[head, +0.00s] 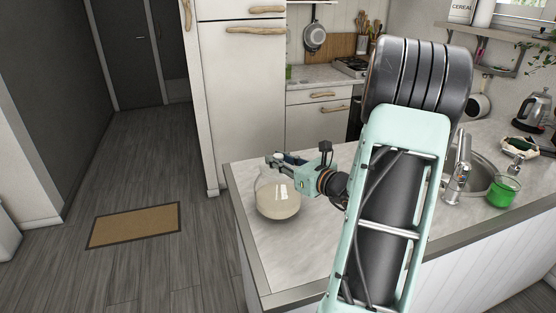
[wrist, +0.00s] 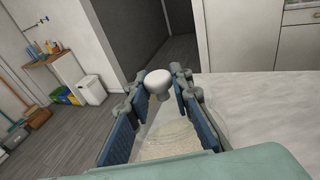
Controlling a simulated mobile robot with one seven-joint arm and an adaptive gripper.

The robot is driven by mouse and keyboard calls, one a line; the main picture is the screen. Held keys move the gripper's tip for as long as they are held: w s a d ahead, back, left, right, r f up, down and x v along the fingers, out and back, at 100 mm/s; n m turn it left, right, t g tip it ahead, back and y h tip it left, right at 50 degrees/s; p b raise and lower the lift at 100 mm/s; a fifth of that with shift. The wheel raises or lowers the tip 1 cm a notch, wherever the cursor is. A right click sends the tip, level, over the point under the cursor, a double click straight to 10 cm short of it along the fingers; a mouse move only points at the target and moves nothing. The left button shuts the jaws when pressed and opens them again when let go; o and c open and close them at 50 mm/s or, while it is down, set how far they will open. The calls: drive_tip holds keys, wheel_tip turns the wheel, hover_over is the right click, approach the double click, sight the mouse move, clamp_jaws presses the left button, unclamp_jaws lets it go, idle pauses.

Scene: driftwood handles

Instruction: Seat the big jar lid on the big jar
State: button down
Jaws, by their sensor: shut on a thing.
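The big jar (head: 277,203) is clear glass with pale beige contents and stands upright near the counter's left end. In the wrist view the jar (wrist: 172,141) shows between and below my fingers. My gripper (head: 281,159) is at the jar's top, reaching in from the right. In the wrist view my gripper (wrist: 160,86) is shut on the big jar lid's pale round knob (wrist: 159,81), which sits between the fingertips. The rest of the lid is hard to make out. I cannot tell whether it touches the jar's rim.
The pale counter (head: 262,262) is bare around the jar, with its edge close on the left. A tap (head: 459,172), a sink and a green-filled glass (head: 503,190) are at the right. A doormat (head: 135,224) lies on the floor.

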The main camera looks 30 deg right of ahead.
drive_tip(key=c, duration=1.7)
unclamp_jaws()
drive_tip(key=shift+o, duration=0.2)
